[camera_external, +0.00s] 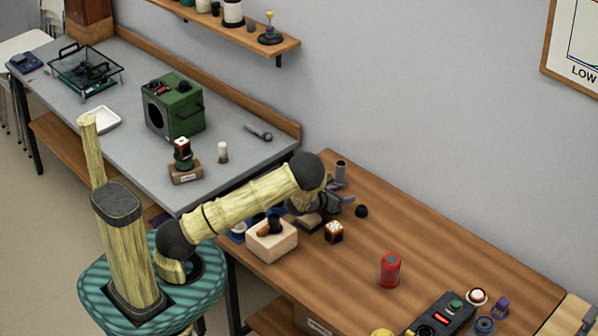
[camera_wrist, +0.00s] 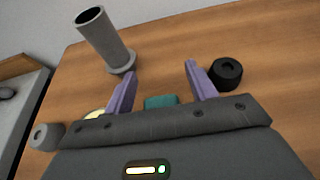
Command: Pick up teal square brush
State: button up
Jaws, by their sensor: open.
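A small teal block-like thing (camera_wrist: 161,102), likely the teal square brush, shows in the wrist view between the bases of my purple fingers. Its lower part is hidden behind the dark gripper body. My gripper (camera_wrist: 160,70) is open, with its fingers apart on either side of the teal thing and no visible grip on it. In the external view my gripper (camera_external: 347,192) is low over the back left part of the wooden table (camera_external: 450,255). I cannot make out the teal thing there.
A grey cylinder (camera_wrist: 104,38) stands beyond my left finger, and a black ring-like piece (camera_wrist: 226,73) lies by the right one. A pale block (camera_external: 272,243), a small patterned cube (camera_external: 334,232) and a red canister (camera_external: 389,270) stand nearby. The table's middle is fairly clear.

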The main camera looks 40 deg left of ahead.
jog(key=shift+c, duration=0.5)
jog(key=c, duration=1)
jog(key=shift+o, duration=0.2)
notch_tip(320, 180, up, 10)
